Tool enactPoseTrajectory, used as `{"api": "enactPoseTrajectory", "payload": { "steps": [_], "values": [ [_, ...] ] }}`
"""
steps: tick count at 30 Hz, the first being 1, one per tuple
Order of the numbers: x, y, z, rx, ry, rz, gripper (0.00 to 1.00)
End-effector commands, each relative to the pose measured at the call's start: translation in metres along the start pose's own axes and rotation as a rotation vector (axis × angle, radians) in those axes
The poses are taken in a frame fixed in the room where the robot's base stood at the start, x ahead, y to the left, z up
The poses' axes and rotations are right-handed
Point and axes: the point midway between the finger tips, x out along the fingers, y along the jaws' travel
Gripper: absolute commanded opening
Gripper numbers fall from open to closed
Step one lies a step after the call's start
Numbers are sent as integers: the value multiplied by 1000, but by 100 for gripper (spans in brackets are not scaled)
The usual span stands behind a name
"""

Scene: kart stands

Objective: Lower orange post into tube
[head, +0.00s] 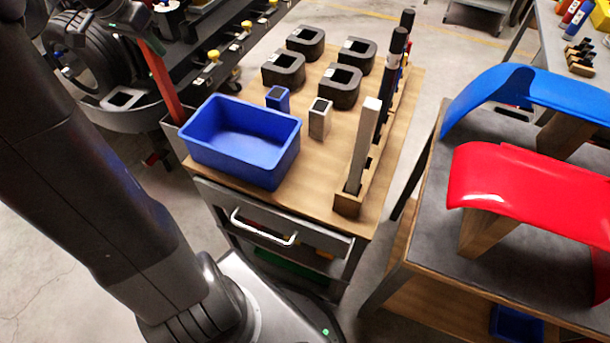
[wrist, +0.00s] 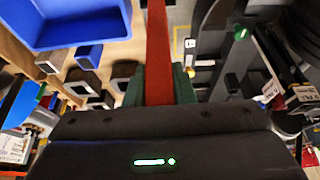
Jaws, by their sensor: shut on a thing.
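An orange-red post (head: 163,83) hangs from my gripper (head: 146,40) in the head view, slightly tilted in the picture. In the wrist view the post (wrist: 158,48) stands between the two greenish fingers of my gripper (wrist: 160,88), which is shut on it. Its lower end shows in the head view in front of the workbench's left edge, near the blue bin. A square, light-rimmed opening (head: 122,98) sits in a dark grey plate left of the post, apart from it; I cannot tell whether this is the tube.
The wooden-topped workbench (head: 300,190) carries a blue bin (head: 240,145), a short blue tube (head: 278,98), a short grey tube (head: 319,117), dark blocks (head: 340,85) and a post rack (head: 347,204). A kart with a tyre (head: 85,60) stands at left. Red and blue panels fill the right table.

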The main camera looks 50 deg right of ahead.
Motion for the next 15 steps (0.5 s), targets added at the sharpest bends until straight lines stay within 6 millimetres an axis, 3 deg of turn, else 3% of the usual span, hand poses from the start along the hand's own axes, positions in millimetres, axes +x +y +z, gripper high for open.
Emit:
{"api": "enactPoseTrajectory", "payload": {
  "steps": [15],
  "values": [
    [26,0,10,0,1,-1,0]
  ]
}}
